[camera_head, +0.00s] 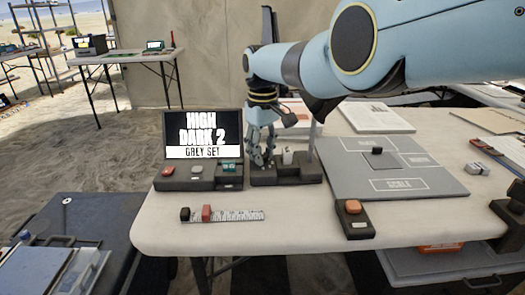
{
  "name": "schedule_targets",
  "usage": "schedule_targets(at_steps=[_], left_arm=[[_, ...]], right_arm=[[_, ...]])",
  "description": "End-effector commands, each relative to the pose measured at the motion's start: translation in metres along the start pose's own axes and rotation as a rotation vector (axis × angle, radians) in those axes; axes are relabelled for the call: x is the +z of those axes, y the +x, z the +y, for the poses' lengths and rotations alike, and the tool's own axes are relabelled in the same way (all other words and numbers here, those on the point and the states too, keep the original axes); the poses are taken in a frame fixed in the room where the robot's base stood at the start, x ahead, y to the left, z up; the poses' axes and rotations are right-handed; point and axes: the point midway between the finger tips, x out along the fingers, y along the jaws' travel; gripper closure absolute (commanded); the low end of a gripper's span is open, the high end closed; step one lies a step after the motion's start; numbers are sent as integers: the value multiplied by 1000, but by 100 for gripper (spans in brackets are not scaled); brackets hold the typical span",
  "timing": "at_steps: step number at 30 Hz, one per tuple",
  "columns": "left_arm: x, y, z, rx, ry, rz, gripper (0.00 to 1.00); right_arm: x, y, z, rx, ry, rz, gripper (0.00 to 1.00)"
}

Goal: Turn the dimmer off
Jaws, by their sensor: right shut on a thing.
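My right gripper (264,163) reaches down from the right arm to the left part of a dark base unit (300,175) on the table. It is shut on a small part there, which its fingers mostly hide. I cannot tell for sure whether this part is the dimmer, or how it is set. A whitish block (288,156) and an upright grey post (312,142) stand on the same unit, right of the fingers. My left gripper is not in view.
A dark tray (199,184) with small pieces lies below the screen. A ruler strip (238,214) with a red piece (207,213) lies in front. A grey board (400,188) marked "SCALE" holds a dark cube (377,150). An orange-buttoned box (355,222) is near the front edge.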

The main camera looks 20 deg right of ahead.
Motion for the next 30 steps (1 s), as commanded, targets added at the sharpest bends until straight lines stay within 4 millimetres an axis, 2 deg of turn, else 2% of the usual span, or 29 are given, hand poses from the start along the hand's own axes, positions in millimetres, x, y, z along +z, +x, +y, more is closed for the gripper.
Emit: schedule_targets(at_steps=[9, 21, 22, 27, 30], left_arm=[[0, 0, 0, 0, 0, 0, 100], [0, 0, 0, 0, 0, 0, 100], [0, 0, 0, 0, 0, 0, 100], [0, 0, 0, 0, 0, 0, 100], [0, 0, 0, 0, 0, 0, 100]], right_arm=[[0, -1, 0, 0, -76, 1, 100], [0, -1, 0, 0, -82, 1, 100], [0, -1, 0, 0, -82, 1, 72], [0, 0, 0, 0, -82, 1, 51], [0, 0, 0, 0, -81, 0, 51]])
